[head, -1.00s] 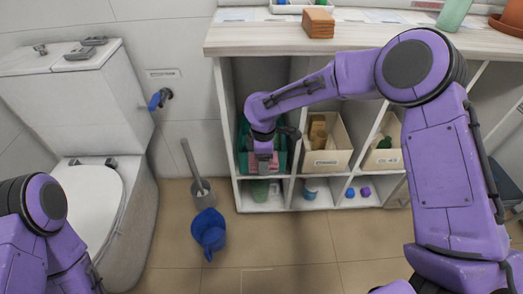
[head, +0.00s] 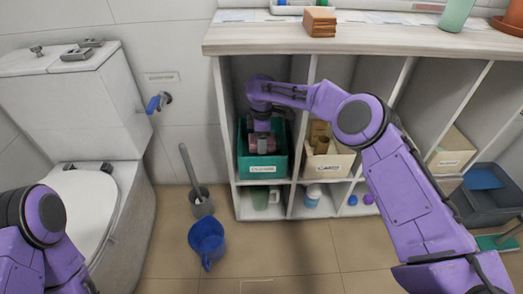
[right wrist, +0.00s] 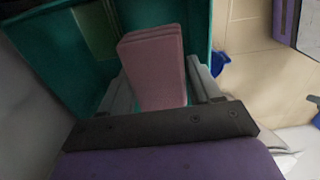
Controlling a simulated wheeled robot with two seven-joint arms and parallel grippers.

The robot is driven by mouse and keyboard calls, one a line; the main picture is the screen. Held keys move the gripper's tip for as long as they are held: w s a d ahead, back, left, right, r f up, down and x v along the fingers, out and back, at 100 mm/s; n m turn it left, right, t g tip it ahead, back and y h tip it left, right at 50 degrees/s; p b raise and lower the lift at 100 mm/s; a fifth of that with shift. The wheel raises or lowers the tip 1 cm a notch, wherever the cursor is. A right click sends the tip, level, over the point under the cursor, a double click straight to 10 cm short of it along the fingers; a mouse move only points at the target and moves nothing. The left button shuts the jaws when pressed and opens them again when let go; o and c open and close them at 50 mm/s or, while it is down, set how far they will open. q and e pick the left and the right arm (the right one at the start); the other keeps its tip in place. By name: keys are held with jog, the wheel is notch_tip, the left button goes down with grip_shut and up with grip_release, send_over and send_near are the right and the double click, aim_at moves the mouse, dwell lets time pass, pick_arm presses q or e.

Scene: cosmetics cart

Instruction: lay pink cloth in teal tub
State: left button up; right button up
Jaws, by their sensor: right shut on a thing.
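The teal tub (head: 263,170) stands in the upper left compartment of the shelf, its front wall carrying a white label. My right gripper (head: 262,136) is inside that compartment, at the tub's opening. It is shut on the folded pink cloth (head: 261,146), partly hidden by the gripper in the head view. In the right wrist view the cloth (right wrist: 153,65) sits between the two grey fingers, with the teal tub wall (right wrist: 45,60) around it. I cannot tell whether the cloth touches the tub's bottom. My left gripper is out of view.
A beige bin (head: 328,163) stands in the compartment to the right, behind a divider. A green cup (head: 261,197) is below the tub. A blue jug (head: 207,240) and a brush holder (head: 199,200) stand on the floor. The wooden countertop (head: 350,40) overhangs the compartments.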

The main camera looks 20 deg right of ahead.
notch_tip(320, 180, down, 5)
jog(key=shift+w+f+b, duration=0.1)
jog(key=shift+w+b, duration=0.05)
jog(key=shift+b, duration=0.95)
jog(key=shift+r, duration=0.35)
jog(key=shift+f, duration=0.15)
jog(key=shift+f, duration=0.45)
jog(key=o, duration=1)
jog(key=shift+o, duration=0.2)
notch_tip(320, 180, up, 9)
jog(key=p, duration=0.3)
jog(key=shift+f, duration=0.2)
